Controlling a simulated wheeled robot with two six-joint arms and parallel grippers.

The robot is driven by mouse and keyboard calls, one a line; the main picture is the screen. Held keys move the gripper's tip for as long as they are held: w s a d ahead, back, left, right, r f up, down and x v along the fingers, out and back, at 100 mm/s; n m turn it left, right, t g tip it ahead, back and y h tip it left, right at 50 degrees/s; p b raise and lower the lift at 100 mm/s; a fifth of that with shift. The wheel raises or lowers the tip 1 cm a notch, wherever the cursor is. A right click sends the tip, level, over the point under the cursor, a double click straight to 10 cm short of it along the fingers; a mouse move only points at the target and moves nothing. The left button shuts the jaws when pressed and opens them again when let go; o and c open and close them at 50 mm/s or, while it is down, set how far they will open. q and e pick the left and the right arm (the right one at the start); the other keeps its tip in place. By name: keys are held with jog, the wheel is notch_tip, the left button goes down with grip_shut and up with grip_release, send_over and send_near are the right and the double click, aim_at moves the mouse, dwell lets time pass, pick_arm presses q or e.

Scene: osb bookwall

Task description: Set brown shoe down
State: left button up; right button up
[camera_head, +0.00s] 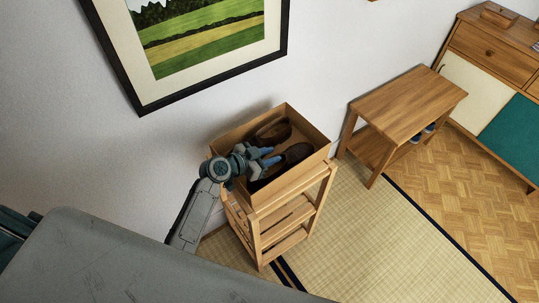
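Two dark brown shoes lie in an open cardboard box (309,133). The far brown shoe (273,132) lies along the back wall of the box. The near brown shoe (296,153) is closer to the front wall, and my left gripper partly covers it. My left gripper (271,158) reaches into the box from the left, with its blue fingers at the near shoe. The two fingers show a little apart, but I cannot tell whether the shoe is between them. My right gripper is not in view.
The box stands on a slatted wooden rack (287,221) by the white wall. A framed landscape picture (200,40) hangs above it. A wooden bench (408,105) with something blue on its lower shelf and a cabinet (490,75) stand to the right. The tatami floor (380,245) in front is clear.

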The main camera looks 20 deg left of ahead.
pick_arm(q)
jog(key=b+v, duration=0.2)
jog(key=v, duration=1)
jog(key=shift+b, duration=0.3)
jog(key=shift+d+r, duration=0.1)
jog(key=shift+r, duration=0.05)
jog(key=shift+s, duration=0.1)
